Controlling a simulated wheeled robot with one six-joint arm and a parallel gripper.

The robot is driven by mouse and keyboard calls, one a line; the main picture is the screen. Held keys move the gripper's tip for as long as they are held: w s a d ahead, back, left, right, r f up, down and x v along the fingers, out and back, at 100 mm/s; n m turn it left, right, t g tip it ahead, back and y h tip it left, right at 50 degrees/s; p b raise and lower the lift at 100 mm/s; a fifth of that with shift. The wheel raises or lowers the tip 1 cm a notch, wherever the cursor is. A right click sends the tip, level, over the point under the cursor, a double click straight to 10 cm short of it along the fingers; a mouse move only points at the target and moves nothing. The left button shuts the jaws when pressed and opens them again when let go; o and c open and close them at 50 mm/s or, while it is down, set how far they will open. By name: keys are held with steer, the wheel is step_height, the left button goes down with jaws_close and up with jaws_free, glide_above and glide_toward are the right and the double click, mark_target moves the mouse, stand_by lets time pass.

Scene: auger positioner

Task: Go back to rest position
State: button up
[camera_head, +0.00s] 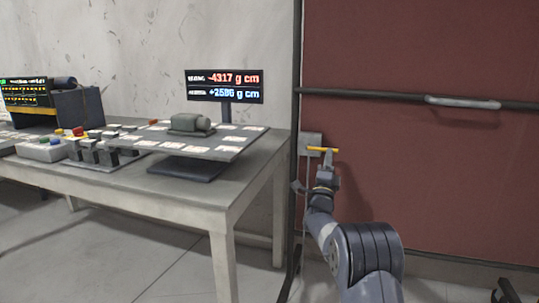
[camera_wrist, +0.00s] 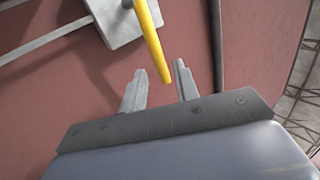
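My gripper (camera_head: 327,164) is raised in front of the red door, just below a yellow lever (camera_head: 322,149) on a grey wall box (camera_head: 309,141). In the wrist view my gripper (camera_wrist: 159,68) has its two fingers spread apart. The yellow lever (camera_wrist: 151,40) comes down from the grey box (camera_wrist: 118,22), and its free end lies between the fingers in the picture. A gap shows on both sides of it, and neither finger is seen gripping it. My arm is stretched forward and up.
A grey table (camera_head: 238,183) stands on the left, with a balance platform (camera_head: 205,143), a button box (camera_head: 41,148) and a display (camera_head: 225,86). The red door (camera_head: 420,170) with its bar (camera_head: 380,96) is behind my arm. Open floor (camera_head: 160,265) lies in front.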

steer(key=shift+x, duration=1.95)
steer(key=shift+s+f, duration=0.1)
steer(key=shift+s, duration=0.05)
